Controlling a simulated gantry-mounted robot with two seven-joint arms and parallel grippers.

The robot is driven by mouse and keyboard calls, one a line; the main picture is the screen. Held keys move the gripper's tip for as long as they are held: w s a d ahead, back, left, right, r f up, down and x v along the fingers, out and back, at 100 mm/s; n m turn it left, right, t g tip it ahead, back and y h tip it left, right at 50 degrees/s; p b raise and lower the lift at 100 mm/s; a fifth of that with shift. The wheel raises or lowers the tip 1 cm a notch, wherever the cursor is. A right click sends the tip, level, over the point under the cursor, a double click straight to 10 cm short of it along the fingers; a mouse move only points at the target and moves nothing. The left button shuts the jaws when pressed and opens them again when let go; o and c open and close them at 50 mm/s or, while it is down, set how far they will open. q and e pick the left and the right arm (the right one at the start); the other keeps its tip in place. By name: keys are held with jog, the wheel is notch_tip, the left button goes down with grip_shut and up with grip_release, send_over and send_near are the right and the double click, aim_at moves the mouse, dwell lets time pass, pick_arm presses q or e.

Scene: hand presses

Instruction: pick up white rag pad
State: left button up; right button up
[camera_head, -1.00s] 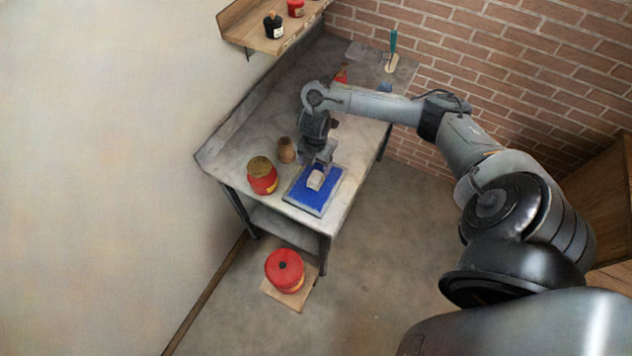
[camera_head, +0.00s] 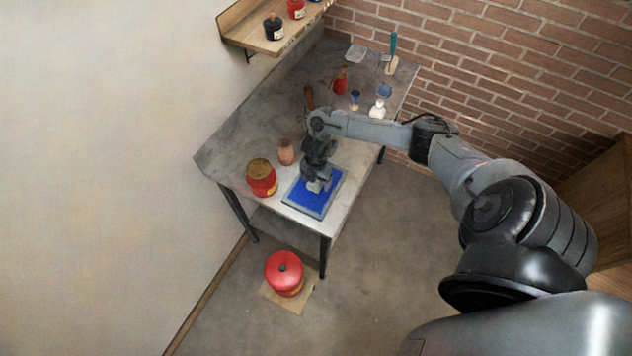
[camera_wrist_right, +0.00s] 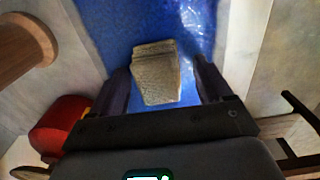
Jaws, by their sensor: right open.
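The white rag pad (camera_wrist_right: 156,72) lies on a blue surface in the right wrist view. It looks like a small folded, off-white block. The blue surface is the blue tray (camera_head: 302,199) near the front end of the table in the head view. My right gripper (camera_head: 318,186) is over this tray and hides most of the pad there. In the right wrist view the right gripper (camera_wrist_right: 166,78) is open, with one finger on each side of the pad and a gap at both sides. My left gripper is not in view.
A red can (camera_head: 262,181) and a brown wooden piece (camera_head: 286,152) stand left of the tray on the grey table (camera_head: 250,130). Several small items stand at the back. A red container (camera_head: 284,270) sits on the floor below. A wall shelf (camera_head: 245,30) holds jars.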

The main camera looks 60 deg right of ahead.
jog(key=c, duration=1.1)
jog(key=shift+c, duration=0.2)
jog(key=shift+r, duration=0.15)
jog(key=shift+r, duration=0.4)
notch_tip(320, 180, up, 4)
jog(key=shift+s+f, duration=0.15)
jog(key=shift+f, duration=0.1)
jog(key=s+d+r, duration=0.1)
jog(key=s+r, duration=0.2)
jog(key=s, duration=0.2)
jog(key=s+d+r+p, duration=0.1)
jog(key=s+r, duration=0.2)
jog(key=s, duration=0.3)
jog(key=shift+r, duration=0.25)
